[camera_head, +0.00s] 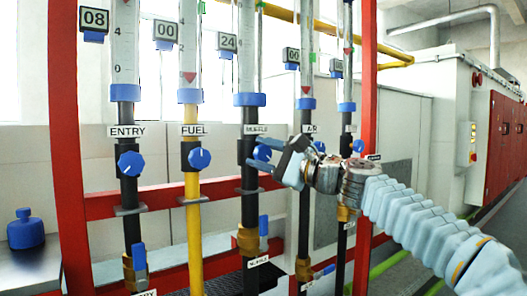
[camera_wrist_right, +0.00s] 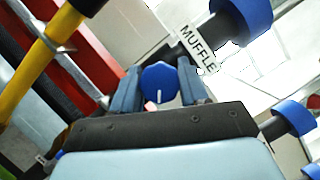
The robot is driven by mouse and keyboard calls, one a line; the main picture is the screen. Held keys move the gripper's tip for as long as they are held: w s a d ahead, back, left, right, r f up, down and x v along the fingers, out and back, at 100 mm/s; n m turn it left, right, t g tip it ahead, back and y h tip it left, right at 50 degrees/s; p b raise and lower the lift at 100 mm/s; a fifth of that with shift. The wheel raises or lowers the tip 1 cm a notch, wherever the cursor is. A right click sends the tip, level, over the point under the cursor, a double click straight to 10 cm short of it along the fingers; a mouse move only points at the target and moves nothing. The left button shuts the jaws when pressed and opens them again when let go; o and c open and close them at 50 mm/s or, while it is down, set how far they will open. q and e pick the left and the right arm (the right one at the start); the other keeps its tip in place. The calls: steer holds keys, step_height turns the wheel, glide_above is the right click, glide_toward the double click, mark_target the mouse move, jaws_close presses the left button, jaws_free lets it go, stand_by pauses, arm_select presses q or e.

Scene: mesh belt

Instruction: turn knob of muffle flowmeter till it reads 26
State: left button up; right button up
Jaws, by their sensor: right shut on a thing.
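The muffle flowmeter (camera_head: 249,99) is the third column from the left, with a MUFFLE label that also shows in the right wrist view (camera_wrist_right: 197,50). Its display (camera_head: 227,41) reads 24. Its blue knob (camera_head: 262,152) is partly covered by my right gripper (camera_head: 264,156) in the head view. In the right wrist view the knob (camera_wrist_right: 160,83) sits between the two fingers of my right gripper (camera_wrist_right: 160,86), which is shut on it. A white mark on the knob points toward the palm in that view. My left gripper is not in view.
The entry knob (camera_head: 131,163) and fuel knob (camera_head: 199,158) stand to the left; their displays read 08 and 00. Another flowmeter column (camera_head: 306,180) is close on the right, behind my arm. Red frame posts (camera_head: 68,150) bound the row.

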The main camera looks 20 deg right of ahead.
steer(key=shift+n, duration=0.3)
steer(key=o, duration=1.1)
steer(key=shift+c, duration=0.2)
steer(key=shift+s+d+f, duration=0.15)
steer(key=shift+s+d, duration=0.1)
steer(key=b+v, duration=0.4)
steer(key=v, duration=0.9)
